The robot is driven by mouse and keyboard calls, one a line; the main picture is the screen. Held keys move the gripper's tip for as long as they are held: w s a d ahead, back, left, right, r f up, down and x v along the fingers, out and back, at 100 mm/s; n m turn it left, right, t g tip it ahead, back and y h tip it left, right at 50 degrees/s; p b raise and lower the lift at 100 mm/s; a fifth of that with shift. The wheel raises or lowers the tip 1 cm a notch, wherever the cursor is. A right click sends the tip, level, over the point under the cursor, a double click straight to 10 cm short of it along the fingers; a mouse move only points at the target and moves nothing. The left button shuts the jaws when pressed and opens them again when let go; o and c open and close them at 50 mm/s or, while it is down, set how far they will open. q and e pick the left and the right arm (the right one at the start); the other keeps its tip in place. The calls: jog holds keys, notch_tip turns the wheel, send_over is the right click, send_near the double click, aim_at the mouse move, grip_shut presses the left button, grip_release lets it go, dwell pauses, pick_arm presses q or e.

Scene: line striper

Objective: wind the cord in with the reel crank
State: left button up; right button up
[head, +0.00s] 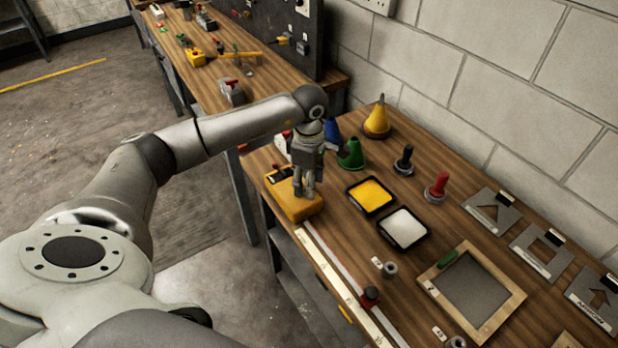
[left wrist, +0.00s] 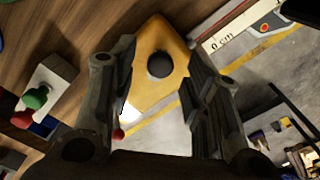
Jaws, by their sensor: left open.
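A yellow block-shaped body (head: 301,209), which looks like the reel housing, sits at the table's near left corner. In the left wrist view the yellow body (left wrist: 156,38) carries a dark round knob (left wrist: 160,64); I cannot tell for certain that it is the crank's grip. My left gripper (head: 304,190) points down over the yellow body. In the left wrist view its fingers (left wrist: 157,85) are apart, with the knob between them and no visible contact. A thin red line (head: 333,258) runs along the table edge toward a dark-red piece (head: 370,297); whether it is the cord is unclear. My right gripper is not in view.
A white ruler (head: 335,282) lies along the near edge. Yellow (head: 371,194) and white (head: 404,228) trays, a green funnel-like piece (head: 351,155), a yellow cone (head: 377,120), a wooden frame (head: 519,296) and stencil plates (head: 541,248) stand to the right. A second bench (head: 215,90) is behind.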

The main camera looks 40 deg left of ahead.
pick_arm(q)
jog(key=shift+f, duration=0.3)
grip_shut()
